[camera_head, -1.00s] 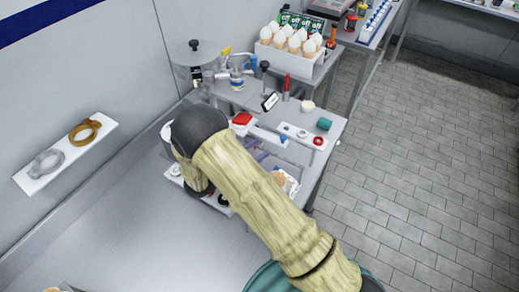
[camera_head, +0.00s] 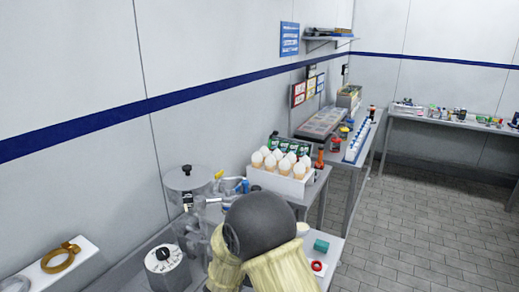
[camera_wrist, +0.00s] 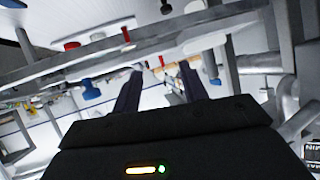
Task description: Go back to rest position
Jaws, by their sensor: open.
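My gripper (camera_wrist: 168,85) shows in the wrist view with its two dark fingers apart and nothing visible between them. It is open. In the head view my arm, with a dark joint and a pale ribbed cover, fills the lower middle, and the gripper itself is hidden there. The wrist view is strongly tilted, with metal bars and table parts close around the fingers. I cannot tell whether anything touches them.
A metal pot (camera_head: 188,182) and a white dial unit (camera_head: 164,260) stand on the left. The tiled floor (camera_head: 420,220) at right is clear.

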